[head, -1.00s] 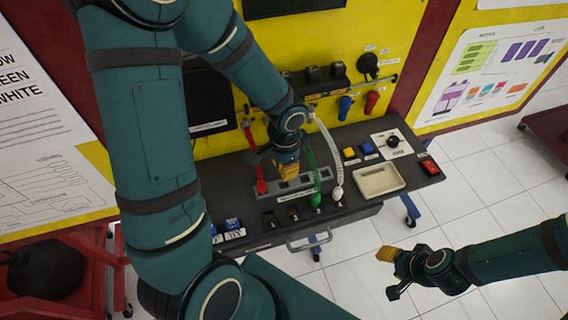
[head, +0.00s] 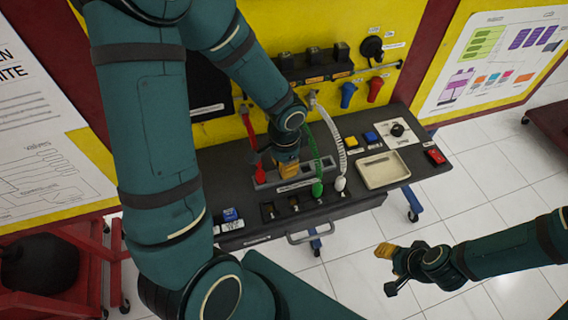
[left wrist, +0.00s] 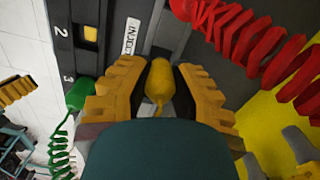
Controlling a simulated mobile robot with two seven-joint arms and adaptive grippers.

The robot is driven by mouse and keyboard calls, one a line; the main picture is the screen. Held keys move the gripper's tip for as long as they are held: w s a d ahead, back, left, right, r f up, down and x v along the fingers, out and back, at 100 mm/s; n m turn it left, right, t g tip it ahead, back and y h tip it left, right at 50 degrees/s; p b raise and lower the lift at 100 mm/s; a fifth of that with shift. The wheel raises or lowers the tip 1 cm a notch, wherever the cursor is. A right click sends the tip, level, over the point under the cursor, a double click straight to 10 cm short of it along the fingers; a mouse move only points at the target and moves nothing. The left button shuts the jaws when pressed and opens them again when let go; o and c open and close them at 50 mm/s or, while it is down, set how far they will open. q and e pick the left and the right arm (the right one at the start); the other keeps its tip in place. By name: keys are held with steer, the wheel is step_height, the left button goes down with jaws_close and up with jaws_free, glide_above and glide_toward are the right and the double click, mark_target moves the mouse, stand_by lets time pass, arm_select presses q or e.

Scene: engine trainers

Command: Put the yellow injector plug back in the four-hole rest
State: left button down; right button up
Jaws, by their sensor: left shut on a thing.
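My left gripper (head: 286,168) is over the grey four-hole rest (head: 318,172) on the bench. In the left wrist view my left gripper (left wrist: 164,85) has its ribbed yellow fingers shut on the yellow injector plug (left wrist: 160,80). The plug's cord end points toward the camera. The rest (left wrist: 172,32) lies just beyond the plug. I cannot tell whether the plug's tip is in a hole. In the head view the gripper hides the plug and part of the rest. My right gripper (head: 386,268) hangs away from the bench over the floor; its jaw state is unclear.
A red plug (head: 259,173) with a coiled cable is at the rest's left end. The green plug (head: 317,189) and white plug (head: 340,183) stand at the numbered socket strip (head: 293,206) in front. A cream tray (head: 383,170) lies to the right.

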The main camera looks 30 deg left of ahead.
arm_select(q)
steer(key=shift+f+b, duration=0.9)
steer(key=shift+b, duration=0.1)
stand_by(0.8)
steer(key=c, duration=1.2)
jaws_free()
steer(key=shift+r, duration=0.1)
steer(key=shift+r+p, duration=2.25)
steer(key=shift+r, duration=0.45)
steer(key=shift+r+p, duration=1.25)
steer(key=shift+r, duration=0.25)
steer(key=o, duration=0.7)
